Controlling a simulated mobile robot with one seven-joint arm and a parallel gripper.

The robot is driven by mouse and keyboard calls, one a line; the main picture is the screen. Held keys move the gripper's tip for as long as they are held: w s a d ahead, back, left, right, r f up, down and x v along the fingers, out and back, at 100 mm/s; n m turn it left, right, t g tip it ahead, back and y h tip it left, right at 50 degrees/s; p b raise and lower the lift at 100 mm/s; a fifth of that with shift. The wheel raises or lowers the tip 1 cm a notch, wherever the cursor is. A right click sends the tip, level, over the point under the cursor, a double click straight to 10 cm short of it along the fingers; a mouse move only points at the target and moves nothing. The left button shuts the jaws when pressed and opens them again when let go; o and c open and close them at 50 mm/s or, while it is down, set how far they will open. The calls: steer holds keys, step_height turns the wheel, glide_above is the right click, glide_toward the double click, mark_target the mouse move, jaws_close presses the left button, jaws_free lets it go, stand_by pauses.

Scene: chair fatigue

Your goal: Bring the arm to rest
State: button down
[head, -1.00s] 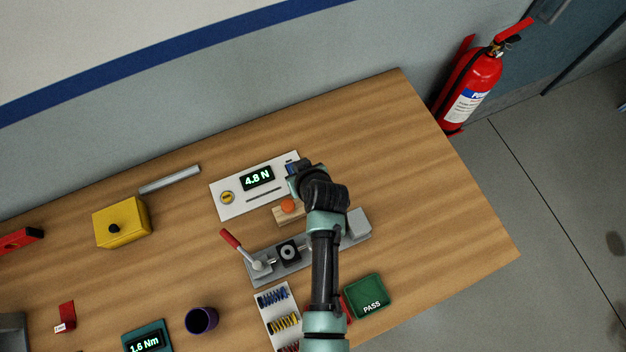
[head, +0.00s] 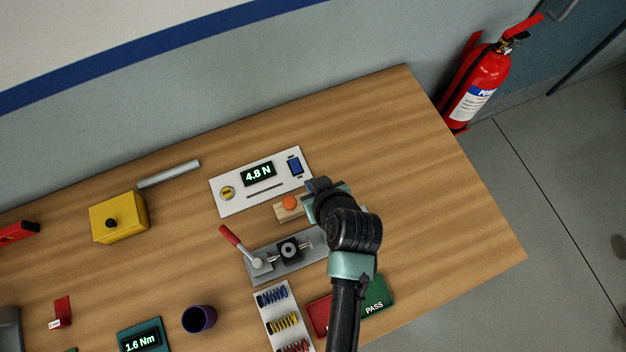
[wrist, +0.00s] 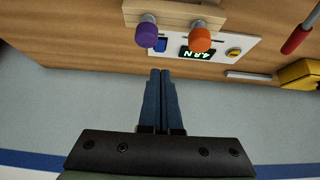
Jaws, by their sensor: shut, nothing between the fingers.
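My gripper (wrist: 164,75) is shut and empty in the wrist view, its two blue fingers side by side. In that view the fingertips show just below the white panel (wrist: 222,61) in the picture, touching nothing that I can see. In the head view my arm's end is over the bench, right of the wooden block (head: 281,213) and below the white panel (head: 232,198) that reads 4.8 N; the fingertips are not clear there. The block carries an orange knob (head: 290,202); the wrist view also shows a purple knob (wrist: 148,33).
A grey fixture (head: 290,269) with a red-handled lever (head: 230,236) lies left of my arm. A spring tray (head: 271,287), a red tray (head: 319,315) and a green PASS tray (head: 377,297) are near the front. The bench's right end (head: 450,210) is clear.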

stand_by(0.4)
steer(key=w+r+t+h+b, duration=0.1)
steer(key=w+r+t+b, duration=0.3)
steer(key=r, duration=0.6)
steer(key=w+r+m+t+p, duration=0.1)
steer(key=w+r+t, duration=0.2)
steer(key=w+r, duration=0.5)
steer(key=w+r+t+h+b, duration=0.1)
steer(key=w+r+t+b, duration=0.15)
steer(key=r, duration=1.05)
steer(key=s+r+m+t+b, duration=0.1)
steer(key=s+r+t, duration=0.2)
steer(key=r, duration=0.6)
steer(key=s+a+r+t+b, duration=0.1)
steer(key=s+r+t, duration=0.3)
steer(key=r, duration=0.5)
steer(key=s+a+r+m+t+b, duration=0.1)
steer(key=s+r+t, duration=0.2)
steer(key=s+r, duration=0.3)
step_height(320, 180, up, 4)
steer(key=shift+s+a+r+m+t, duration=0.1)
steer(key=shift+s+a+m+t, duration=0.05)
steer(key=shift+s+m+t, duration=0.2)
steer(key=c, duration=1.6)
jaws_free()
